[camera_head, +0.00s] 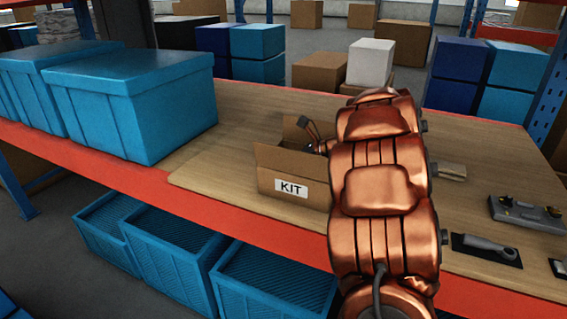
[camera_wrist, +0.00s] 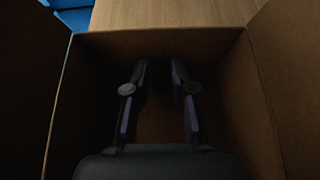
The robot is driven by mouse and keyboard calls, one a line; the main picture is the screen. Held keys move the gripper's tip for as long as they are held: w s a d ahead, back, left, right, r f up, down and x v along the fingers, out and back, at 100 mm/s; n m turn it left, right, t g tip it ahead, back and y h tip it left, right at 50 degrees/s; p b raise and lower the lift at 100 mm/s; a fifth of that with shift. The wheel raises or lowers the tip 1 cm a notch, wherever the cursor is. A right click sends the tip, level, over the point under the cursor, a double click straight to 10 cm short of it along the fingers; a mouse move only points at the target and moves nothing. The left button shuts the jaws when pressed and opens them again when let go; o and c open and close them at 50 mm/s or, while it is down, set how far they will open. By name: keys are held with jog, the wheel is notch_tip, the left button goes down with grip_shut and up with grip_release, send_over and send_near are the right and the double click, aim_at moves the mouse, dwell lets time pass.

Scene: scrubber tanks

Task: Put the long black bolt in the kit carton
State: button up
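The kit carton (camera_head: 291,187) is an open brown box with a "KIT" label, standing on the wooden worktop. My arm covers its right part in the head view. In the wrist view the carton's dark inside and its walls (camera_wrist: 255,100) surround my gripper (camera_wrist: 161,78). Its two fingers are apart with an empty gap between them, pointing down into the carton. In the head view part of my gripper (camera_head: 311,133) shows at the carton's opening. I see no long black bolt in either view; the carton floor is too dark to make out well.
Blue lidded crates (camera_head: 135,100) stand left of the carton.

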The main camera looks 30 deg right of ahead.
jog(key=shift+o, duration=0.7)
jog(key=shift+r, duration=0.2)
jog(key=shift+s+d+r, duration=0.15)
jog(key=shift+s+r, duration=0.05)
jog(key=shift+s, duration=0.05)
jog(key=b+v, duration=0.1)
jog(key=v, duration=1)
jog(key=shift+s, duration=0.2)
jog(key=shift+d, duration=0.1)
